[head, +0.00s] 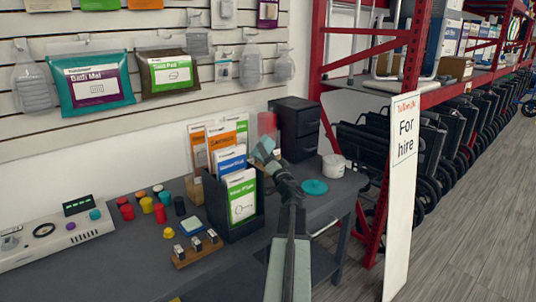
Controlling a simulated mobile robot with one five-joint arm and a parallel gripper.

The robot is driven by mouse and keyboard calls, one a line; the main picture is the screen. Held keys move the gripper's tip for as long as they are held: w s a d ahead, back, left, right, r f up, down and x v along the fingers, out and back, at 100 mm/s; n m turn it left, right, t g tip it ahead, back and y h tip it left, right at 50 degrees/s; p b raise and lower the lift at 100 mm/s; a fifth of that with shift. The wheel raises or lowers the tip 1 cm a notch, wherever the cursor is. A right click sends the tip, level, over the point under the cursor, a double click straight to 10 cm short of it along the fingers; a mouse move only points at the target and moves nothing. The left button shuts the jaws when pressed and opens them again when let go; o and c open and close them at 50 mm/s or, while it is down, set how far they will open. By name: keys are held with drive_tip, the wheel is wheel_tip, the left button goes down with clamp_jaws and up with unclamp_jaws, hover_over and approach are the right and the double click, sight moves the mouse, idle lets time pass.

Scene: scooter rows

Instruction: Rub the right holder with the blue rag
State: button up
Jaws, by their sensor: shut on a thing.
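My gripper (270,155) is shut on a small pale-blue thing (263,146), which looks like the blue rag; my gripper hides part of it. The gripper is over the bench, in front of a red, partly see-through object (267,124). A dark leaflet holder (246,222) with blue and green leaflets stands upright on the bench, just left of my arm. More orange and white leaflets (222,135) stand behind it; their holder is mostly hidden. I cannot tell whether the rag touches anything, or surely which holder is the right one.
A black drawer unit (298,128), a white tub (333,166) and a teal disc (314,187) are to the right. Coloured pots, a sponge (191,225), a wooden block (196,250) and a control panel (55,236) are left. A "For hire" sign (402,190) stands before red racking.

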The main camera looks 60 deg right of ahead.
sight(273, 148)
drive_tip(key=shift+w+d, duration=0.2)
drive_tip(key=shift+w, duration=0.3)
drive_tip(key=shift+s+d, duration=0.25)
drive_tip(key=shift+d, duration=0.4)
drive_tip(key=shift+s+d, duration=0.25)
drive_tip(key=shift+d, duration=0.35)
drive_tip(key=shift+s+d, duration=0.25)
drive_tip(key=shift+d, duration=0.4)
drive_tip(key=shift+w, duration=0.15)
drive_tip(key=a, duration=0.2)
drive_tip(key=w+a, duration=0.1)
drive_tip(key=a, duration=0.1)
drive_tip(key=shift+s+a, duration=0.3)
drive_tip(key=shift+s, duration=0.65)
drive_tip(key=shift+s+a, duration=0.3)
drive_tip(key=shift+s, duration=0.6)
drive_tip(key=shift+s+a, duration=0.3)
drive_tip(key=shift+s, duration=0.65)
